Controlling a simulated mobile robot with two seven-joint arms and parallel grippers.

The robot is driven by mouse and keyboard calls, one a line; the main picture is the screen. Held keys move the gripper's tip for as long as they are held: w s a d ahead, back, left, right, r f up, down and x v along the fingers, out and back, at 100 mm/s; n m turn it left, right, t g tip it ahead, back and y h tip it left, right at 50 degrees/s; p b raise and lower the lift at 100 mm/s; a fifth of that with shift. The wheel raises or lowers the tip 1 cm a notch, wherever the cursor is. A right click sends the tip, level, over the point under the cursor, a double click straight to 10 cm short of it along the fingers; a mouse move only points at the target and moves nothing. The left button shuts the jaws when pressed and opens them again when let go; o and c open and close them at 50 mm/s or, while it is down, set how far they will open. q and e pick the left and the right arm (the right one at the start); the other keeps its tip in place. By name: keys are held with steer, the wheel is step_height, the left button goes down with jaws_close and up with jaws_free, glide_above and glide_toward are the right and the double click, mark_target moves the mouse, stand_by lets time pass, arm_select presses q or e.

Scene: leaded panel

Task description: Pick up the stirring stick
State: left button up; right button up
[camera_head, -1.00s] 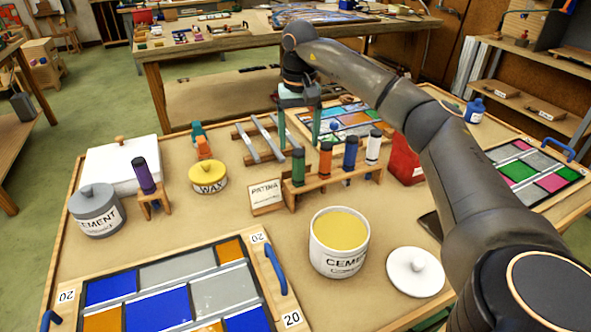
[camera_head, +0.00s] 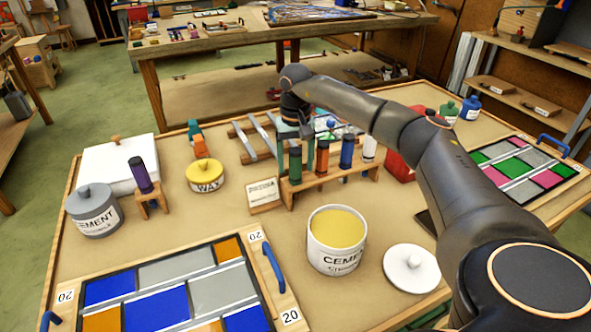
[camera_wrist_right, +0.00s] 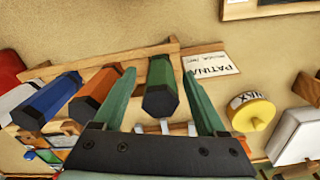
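No object is plainly marked as a stirring stick. A rack (camera_head: 330,184) holds upright dark-capped sticks: green (camera_head: 295,168), orange (camera_head: 322,160), blue (camera_head: 346,152) and white (camera_head: 369,149). My right gripper (camera_head: 296,148) is at the green stick, pointing down. In the right wrist view, its two green fingers (camera_wrist_right: 158,76) stand open on either side of the green stick (camera_wrist_right: 160,72), with gaps showing. A purple stick (camera_head: 141,176) stands alone in a small wooden stand. An open cement tub (camera_head: 335,255) holds yellowish paste. My left gripper is not in view.
The orange stick (camera_wrist_right: 98,95) stands close beside one finger. A patina card (camera_head: 264,194), wax pot (camera_head: 205,175), grey cement pot (camera_head: 94,215) and white lid (camera_head: 411,269) sit around the rack. A framed coloured panel (camera_head: 190,285) fills the front left.

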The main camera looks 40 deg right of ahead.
jaws_close()
stand_by(0.4)
steer(key=shift+r, duration=0.15)
